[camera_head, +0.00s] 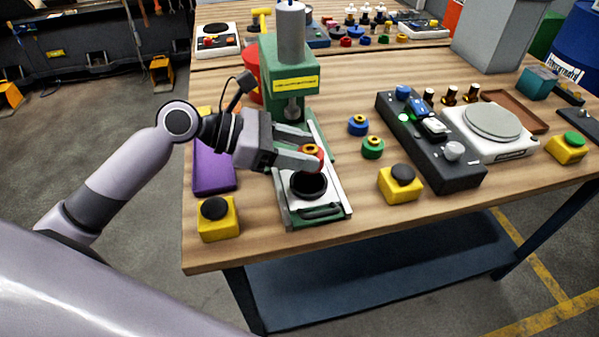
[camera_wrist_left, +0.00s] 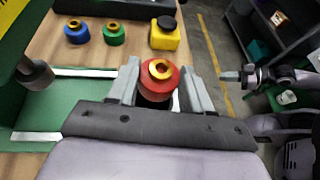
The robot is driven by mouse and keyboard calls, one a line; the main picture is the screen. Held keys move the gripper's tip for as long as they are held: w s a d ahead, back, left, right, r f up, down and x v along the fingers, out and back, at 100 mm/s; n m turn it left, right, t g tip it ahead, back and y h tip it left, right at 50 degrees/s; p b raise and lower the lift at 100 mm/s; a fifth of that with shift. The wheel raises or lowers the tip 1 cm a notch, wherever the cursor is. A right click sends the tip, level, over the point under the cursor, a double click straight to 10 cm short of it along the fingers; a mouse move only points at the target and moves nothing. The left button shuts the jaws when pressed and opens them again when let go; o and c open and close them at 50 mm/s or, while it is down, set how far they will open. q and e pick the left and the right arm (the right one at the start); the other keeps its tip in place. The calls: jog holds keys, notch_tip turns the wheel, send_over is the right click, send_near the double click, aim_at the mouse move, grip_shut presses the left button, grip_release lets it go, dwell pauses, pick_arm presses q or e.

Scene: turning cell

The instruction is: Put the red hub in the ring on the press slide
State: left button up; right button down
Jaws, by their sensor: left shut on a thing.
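The red hub (camera_head: 314,153) has a yellow top with a dark centre. My left gripper (camera_head: 299,150) is shut on it, with one finger on each side, as the left wrist view also shows for the hub (camera_wrist_left: 160,82). The black ring (camera_head: 308,187) sits on the light press slide (camera_head: 329,202) of the green press (camera_head: 285,72). The hub is held above and slightly behind the ring in the head view. In the left wrist view the hub and gripper hide most of the ring. My right gripper (camera_wrist_left: 231,76) shows small at the right of that view.
The press ram (camera_head: 292,110) hangs behind my left gripper. A blue hub (camera_head: 358,125) and a green hub (camera_head: 372,148) stand right of the press. Yellow button boxes stand front left (camera_head: 217,218) and front right (camera_head: 401,187). A purple pad (camera_head: 213,166) lies left.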

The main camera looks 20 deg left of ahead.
aim_at(299, 186)
pick_arm(q)
notch_tip(299, 186, down, 5)
jog(key=shift+f+b, duration=0.1)
jog(key=shift+b, duration=0.3)
jog(key=o, duration=1.2)
jog(key=shift+f, duration=0.1)
jog(key=shift+o, duration=0.2)
jog(key=v, duration=1.2)
